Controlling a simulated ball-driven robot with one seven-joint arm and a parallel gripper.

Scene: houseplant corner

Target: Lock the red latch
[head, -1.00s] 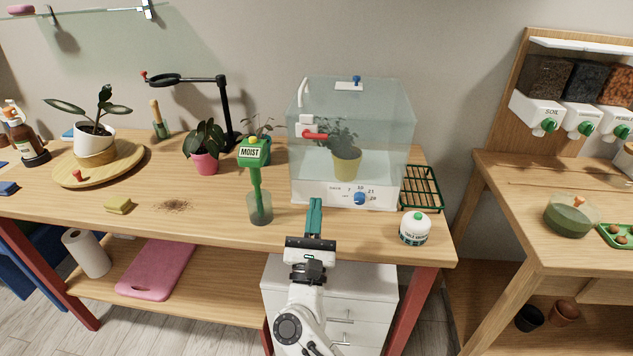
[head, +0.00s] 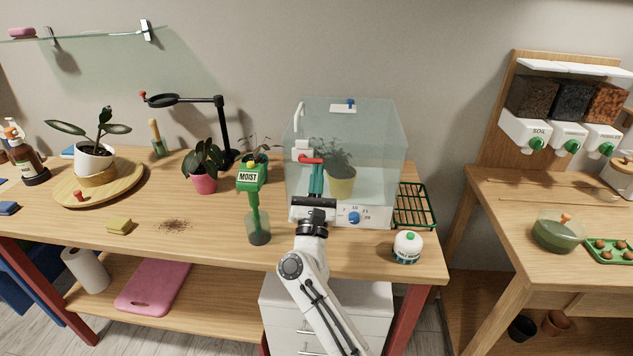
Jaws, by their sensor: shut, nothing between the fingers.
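The red latch (head: 311,160) is a short red lever on a white block (head: 302,149) at the front left of the clear glass case (head: 380,145). The lever points right, about level. The case stands on a white base with a blue dial (head: 354,217), and a white handle (head: 299,115) sits above the latch. My gripper (head: 316,172) has teal fingers pointing up in front of the case, with the tips just below the red lever. The fingers are shut with nothing between them. I cannot tell whether the tips touch the lever.
A white round jar (head: 407,247) and a green wire rack (head: 413,205) are on the right. A potted plant (head: 342,180) is inside the case.

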